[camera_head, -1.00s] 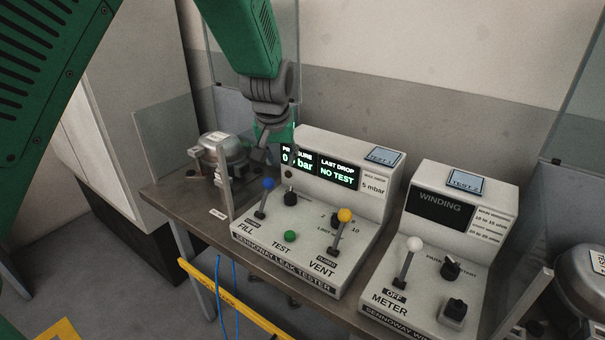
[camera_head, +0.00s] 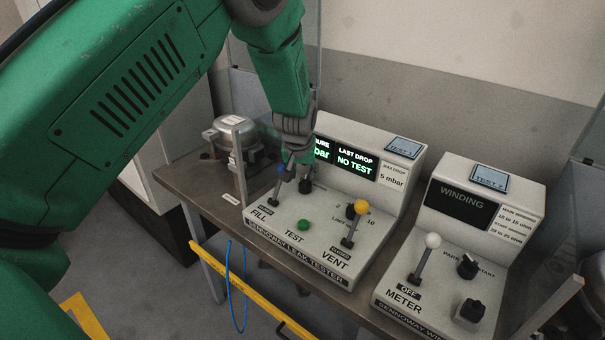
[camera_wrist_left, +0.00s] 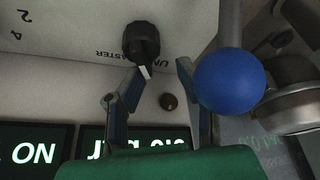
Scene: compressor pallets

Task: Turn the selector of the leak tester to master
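The leak tester (camera_head: 335,215) is a pale console with a lit screen reading NO TEST. Its selector is a black knob (camera_wrist_left: 140,42) with a white pointer mark; in the wrist view, which looks upside down, the letters beside it are partly covered. In the head view the selector (camera_head: 305,186) shows just below my left gripper (camera_head: 296,168). My left gripper also shows in the wrist view (camera_wrist_left: 157,75), its fingers apart and empty. The knob lies just ahead of the fingertips, nearer the left finger; contact cannot be told. My right gripper is not in view.
The blue ball of the FILL lever (camera_wrist_left: 229,82) stands close beside the right finger in the wrist view. The yellow-topped VENT lever (camera_head: 361,207), green TEST button (camera_head: 303,225) and another black knob are nearby. A compressor (camera_head: 236,135) stands left, the winding tester (camera_head: 450,245) right.

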